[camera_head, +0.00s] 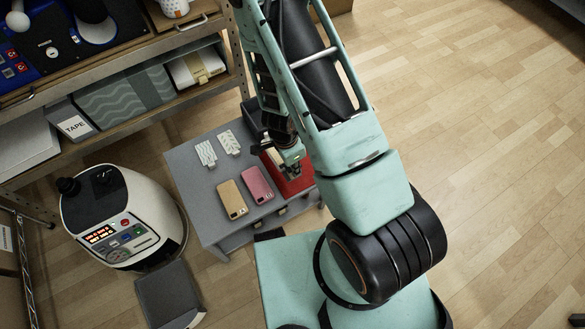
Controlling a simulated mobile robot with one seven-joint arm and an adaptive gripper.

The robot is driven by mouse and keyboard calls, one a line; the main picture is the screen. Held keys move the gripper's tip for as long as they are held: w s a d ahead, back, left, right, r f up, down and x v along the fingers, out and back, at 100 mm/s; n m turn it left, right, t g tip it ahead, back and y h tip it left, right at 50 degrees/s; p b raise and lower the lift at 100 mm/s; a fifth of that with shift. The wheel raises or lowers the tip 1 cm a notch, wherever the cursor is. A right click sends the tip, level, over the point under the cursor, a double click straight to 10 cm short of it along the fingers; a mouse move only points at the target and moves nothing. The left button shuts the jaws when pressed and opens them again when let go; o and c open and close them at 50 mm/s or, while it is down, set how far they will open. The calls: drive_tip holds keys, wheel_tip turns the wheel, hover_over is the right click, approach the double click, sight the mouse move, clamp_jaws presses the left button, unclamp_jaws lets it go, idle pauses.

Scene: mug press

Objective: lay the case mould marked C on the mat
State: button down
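A gold phone-case shape (231,200) and a pink one (257,184) lie side by side on the low grey table (190,190). Two white patterned flat pieces (206,152) and (229,142) lie behind them. No letter C is readable on any of these. A red piece (299,184) lies at the table's right side, partly hidden by my arm; I cannot tell whether it is the mat. My gripper (293,168) points down over the red piece. Its fingers are small and partly hidden, so I cannot tell if they are open or hold anything.
A white and black rounded machine (115,215) with buttons stands on the floor left of the table. A shelf unit (120,130) with boxes, one marked TAPE (73,125), stands behind at the left. The wooden floor (480,150) at the right is clear.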

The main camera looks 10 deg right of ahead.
drive_tip(key=shift+w+d+f, duration=0.15)
drive_tip(key=shift+w+f, duration=0.55)
drive_tip(key=shift+f, duration=0.2)
drive_tip(key=f, duration=0.1)
drive_tip(key=f+b, duration=0.2)
drive_tip(key=shift+w+f, duration=0.3)
drive_tip(key=shift+f, duration=0.1)
drive_tip(key=shift+r, duration=0.1)
drive_tip(key=c, duration=1.7)
unclamp_jaws()
drive_tip(key=shift+c, duration=0.2)
wheel_tip(320, 180, up, 12)
drive_tip(key=a+p, duration=0.1)
drive_tip(key=p, duration=0.3)
drive_tip(key=shift+s+a+p, duration=0.15)
drive_tip(key=shift+s+p, duration=0.15)
drive_tip(key=shift+p, duration=0.05)
